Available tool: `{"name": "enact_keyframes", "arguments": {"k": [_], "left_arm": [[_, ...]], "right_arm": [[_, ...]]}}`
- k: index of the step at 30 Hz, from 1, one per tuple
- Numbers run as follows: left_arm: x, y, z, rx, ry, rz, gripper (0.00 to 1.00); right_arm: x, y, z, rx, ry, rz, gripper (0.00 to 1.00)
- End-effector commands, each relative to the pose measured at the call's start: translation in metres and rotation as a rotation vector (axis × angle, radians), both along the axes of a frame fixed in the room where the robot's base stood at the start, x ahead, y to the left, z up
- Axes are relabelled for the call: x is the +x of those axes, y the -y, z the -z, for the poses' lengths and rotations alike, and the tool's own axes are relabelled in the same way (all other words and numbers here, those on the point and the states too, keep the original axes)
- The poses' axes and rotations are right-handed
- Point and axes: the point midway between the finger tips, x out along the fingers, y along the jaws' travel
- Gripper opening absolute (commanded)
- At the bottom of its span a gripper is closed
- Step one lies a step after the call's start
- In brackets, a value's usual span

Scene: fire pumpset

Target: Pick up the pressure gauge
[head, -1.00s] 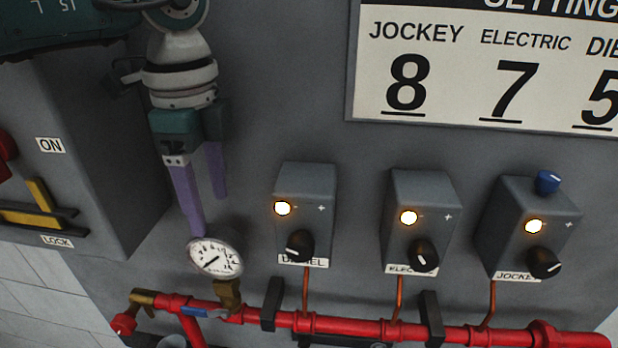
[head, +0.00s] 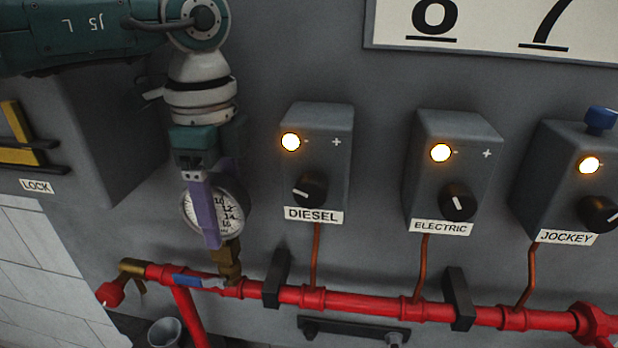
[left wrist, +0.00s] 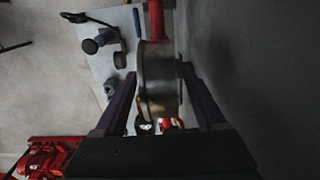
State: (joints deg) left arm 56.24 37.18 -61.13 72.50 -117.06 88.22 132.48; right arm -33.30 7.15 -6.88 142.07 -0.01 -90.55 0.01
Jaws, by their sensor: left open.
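The pressure gauge (head: 228,212) has a round white dial and a brass stem (head: 228,262) joining it to the red pipe. My left gripper (head: 210,240) points down at the gauge, and its purple fingers cover part of the dial. In the left wrist view the gauge's round body (left wrist: 157,80) shows edge-on between the two fingers of the left gripper (left wrist: 160,85). The gripper is open, with the fingers on both sides of the gauge. Whether either finger touches it is hard to tell. My right gripper is not in view.
The red pipe (head: 360,302) runs along the panel below, with black brackets (head: 277,278). The diesel box (head: 318,150), electric box (head: 450,165) and jockey box (head: 560,170) stand right of the gauge. A grey cabinet with a yellow handle (head: 18,130) is at left.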

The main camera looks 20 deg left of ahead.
Motion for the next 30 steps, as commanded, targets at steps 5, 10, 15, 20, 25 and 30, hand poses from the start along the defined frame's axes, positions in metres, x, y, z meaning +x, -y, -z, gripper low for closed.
{"name": "enact_keyframes", "arguments": {"k": [5, 10, 15, 20, 25, 30], "left_arm": [[-0.0001, 0.0000, -0.0018, 0.000, 0.000, 0.000, 0.68], [-0.0001, 0.0000, -0.0018, 0.000, 0.000, 0.000, 0.49], [-0.0001, -0.0001, -0.0018, 0.000, 0.000, 0.000, 0.30], [-0.0001, -0.0001, -0.0017, 0.000, 0.000, 0.000, 0.12], [-0.0001, -0.0001, -0.0018, 0.000, 0.000, 0.000, 0.00], [-0.0001, -0.0002, -0.0017, 0.000, 0.000, 0.000, 0.00]], "right_arm": [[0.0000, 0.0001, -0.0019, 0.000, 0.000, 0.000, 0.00], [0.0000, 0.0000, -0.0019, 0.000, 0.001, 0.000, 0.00], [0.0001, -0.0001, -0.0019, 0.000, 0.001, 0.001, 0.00], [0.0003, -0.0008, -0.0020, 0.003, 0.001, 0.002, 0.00], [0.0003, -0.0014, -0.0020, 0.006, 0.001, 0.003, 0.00], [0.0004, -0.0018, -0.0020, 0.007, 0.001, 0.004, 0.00]]}}
